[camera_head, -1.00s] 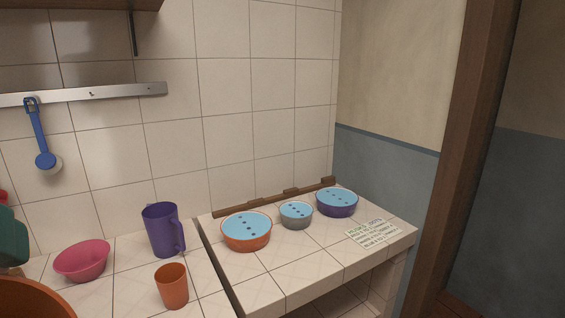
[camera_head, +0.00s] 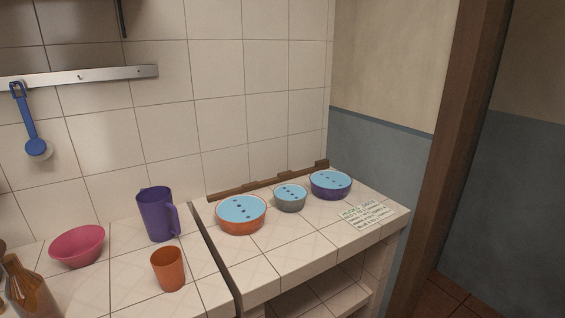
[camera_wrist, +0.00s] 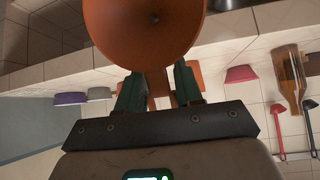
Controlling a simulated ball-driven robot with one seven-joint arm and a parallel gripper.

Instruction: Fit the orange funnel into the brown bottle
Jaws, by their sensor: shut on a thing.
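The orange funnel (camera_wrist: 145,25) is held between the dark green fingers of my gripper (camera_wrist: 158,85) in the wrist view, its wide round mouth facing the camera. My gripper is shut on it. Neither the gripper nor the funnel shows in the head view. The brown bottle (camera_head: 30,288) stands at the lower left of the head view, partly cut off by the frame. It also shows at the right of the wrist view (camera_wrist: 289,75), apart from the funnel. The bottle's mouth is too small to make out clearly.
A pink bowl (camera_head: 77,246), purple jug (camera_head: 155,215) and orange cup (camera_head: 168,268) stand right of the bottle. Several lidded bowls, such as the orange one (camera_head: 241,218), sit on the counter beyond a gap. A blue ladle (camera_head: 30,125) hangs from the metal rail (camera_head: 100,77).

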